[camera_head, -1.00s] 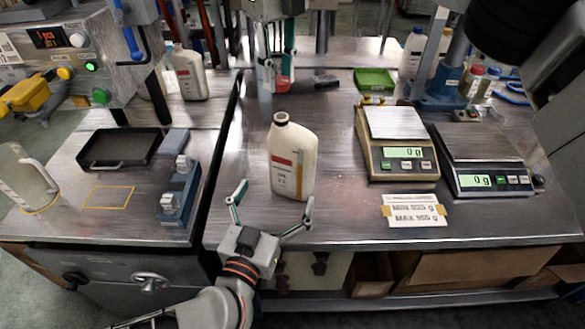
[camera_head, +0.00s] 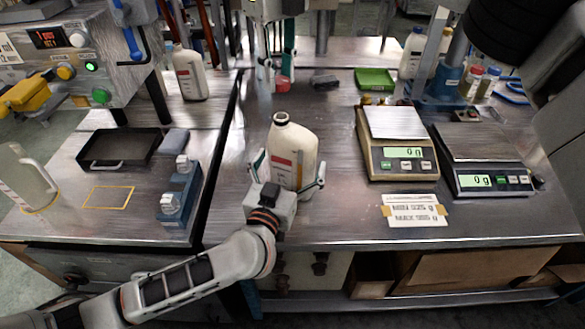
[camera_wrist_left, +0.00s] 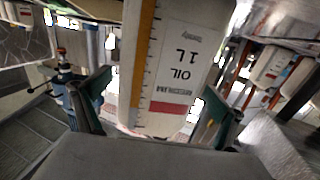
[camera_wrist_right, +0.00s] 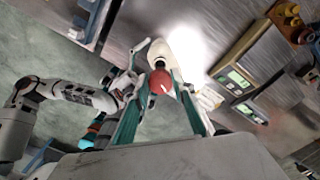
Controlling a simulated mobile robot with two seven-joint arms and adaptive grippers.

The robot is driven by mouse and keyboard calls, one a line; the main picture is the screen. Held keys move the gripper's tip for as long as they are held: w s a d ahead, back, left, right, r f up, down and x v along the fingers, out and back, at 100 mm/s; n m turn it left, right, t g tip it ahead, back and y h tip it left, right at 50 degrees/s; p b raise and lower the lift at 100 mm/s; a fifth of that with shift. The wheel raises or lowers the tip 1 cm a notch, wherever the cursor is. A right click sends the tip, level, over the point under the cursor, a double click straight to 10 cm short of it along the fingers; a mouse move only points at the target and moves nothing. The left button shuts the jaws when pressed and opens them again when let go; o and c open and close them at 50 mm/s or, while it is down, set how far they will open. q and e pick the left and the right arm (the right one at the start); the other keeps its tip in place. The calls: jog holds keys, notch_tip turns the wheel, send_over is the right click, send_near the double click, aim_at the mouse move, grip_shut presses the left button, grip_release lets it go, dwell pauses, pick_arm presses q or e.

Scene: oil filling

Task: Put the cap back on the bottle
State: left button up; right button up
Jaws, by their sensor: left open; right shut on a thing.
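The white oil bottle (camera_head: 292,150) stands upright and uncapped on the metal table, its dark mouth showing at the top. My left gripper (camera_head: 289,172) is open, with one finger on each side of the bottle's lower body. In the left wrist view the bottle (camera_wrist_left: 172,62), labelled "OIL 1L", fills the space between the fingers; contact cannot be told. My right gripper (camera_head: 278,74) is behind the bottle near the table's back and is shut on the red cap (camera_head: 283,83). In the right wrist view the cap (camera_wrist_right: 160,82) sits between the fingertips, with the bottle (camera_wrist_right: 160,52) beyond it.
Two scales (camera_head: 395,153) (camera_head: 490,172) stand right of the bottle, with a paper label (camera_head: 413,211) in front. A green tray (camera_head: 375,79) and a dark block (camera_head: 324,82) lie at the back.

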pick_arm(q)
jog(key=shift+w+d, duration=0.2)
jog(key=shift+w, duration=0.45)
jog(key=c, duration=1.7)
pick_arm(e)
jog(key=shift+f, duration=2.5)
jog(key=shift+f, duration=0.9)
jog(key=shift+f, duration=0.55)
